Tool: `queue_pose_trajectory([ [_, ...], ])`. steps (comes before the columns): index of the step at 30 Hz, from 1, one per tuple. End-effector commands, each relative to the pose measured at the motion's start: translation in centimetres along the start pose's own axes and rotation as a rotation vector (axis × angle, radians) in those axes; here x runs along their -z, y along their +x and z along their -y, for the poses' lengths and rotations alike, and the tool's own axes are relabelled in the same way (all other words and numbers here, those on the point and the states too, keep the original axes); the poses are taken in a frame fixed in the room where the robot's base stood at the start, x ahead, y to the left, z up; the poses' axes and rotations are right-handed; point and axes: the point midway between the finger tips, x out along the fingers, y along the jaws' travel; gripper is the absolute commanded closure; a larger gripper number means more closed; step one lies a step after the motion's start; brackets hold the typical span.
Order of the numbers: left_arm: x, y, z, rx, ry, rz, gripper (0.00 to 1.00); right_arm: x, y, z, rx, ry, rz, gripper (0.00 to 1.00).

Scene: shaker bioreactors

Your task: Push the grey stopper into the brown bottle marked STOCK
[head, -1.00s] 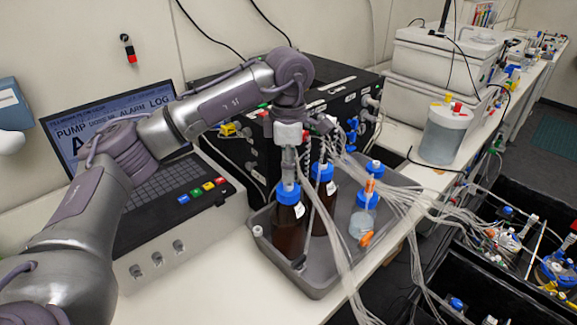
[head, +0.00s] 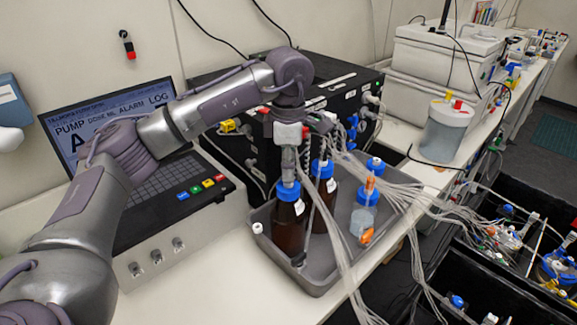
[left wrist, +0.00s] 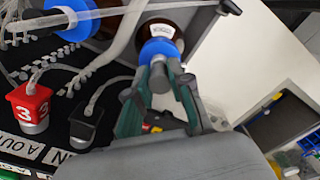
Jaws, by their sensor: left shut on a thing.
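A brown bottle with a blue collar (head: 290,232) stands upright at the left in the grey tray (head: 318,282). It shows in the left wrist view (left wrist: 161,48), its small label too blurred to read surely. My left gripper (head: 288,171) points down right over this bottle's mouth. In the left wrist view its fingertips (left wrist: 158,74) are close together on a small grey piece, apparently the grey stopper (left wrist: 158,70), at the blue collar. Whether the stopper has entered the neck is hidden by the fingers. My right gripper is not in view.
A second brown bottle (head: 325,192) stands close on the right, with a clear blue-capped bottle (head: 363,218) beyond. Loose tubes (head: 342,262) hang close beside the gripper. A black pump box (head: 325,95) stands behind, and a keypad console (head: 175,225) at left.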

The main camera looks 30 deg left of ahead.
Motion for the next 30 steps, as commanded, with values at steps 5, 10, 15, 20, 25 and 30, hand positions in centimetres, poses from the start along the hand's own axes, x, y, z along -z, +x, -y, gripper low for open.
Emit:
queue_pose_trajectory([
  [5, 0.0, 0.0, 0.0, 0.0, 0.0, 0.0, 0.95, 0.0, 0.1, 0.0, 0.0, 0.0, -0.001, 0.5],
  [10, 0.0, 0.2, 0.0, 0.0, 0.0, 0.0, 0.95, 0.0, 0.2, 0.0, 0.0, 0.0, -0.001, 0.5],
  [15, 0.0, 0.5, 0.0, 0.0, 0.0, 0.0, 0.95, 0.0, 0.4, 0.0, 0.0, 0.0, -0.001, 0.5],
  [20, 0.0, 0.7, 0.0, 0.0, 0.0, 0.0, 0.95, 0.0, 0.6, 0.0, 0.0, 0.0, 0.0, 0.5],
  [25, 0.0, 1.0, 0.0, 0.0, 0.0, 0.0, 0.95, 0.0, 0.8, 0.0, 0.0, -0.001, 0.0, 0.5],
  [30, 0.0, 1.0, 0.0, 0.0, 0.0, 0.0, 0.75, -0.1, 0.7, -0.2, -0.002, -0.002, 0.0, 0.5],
])
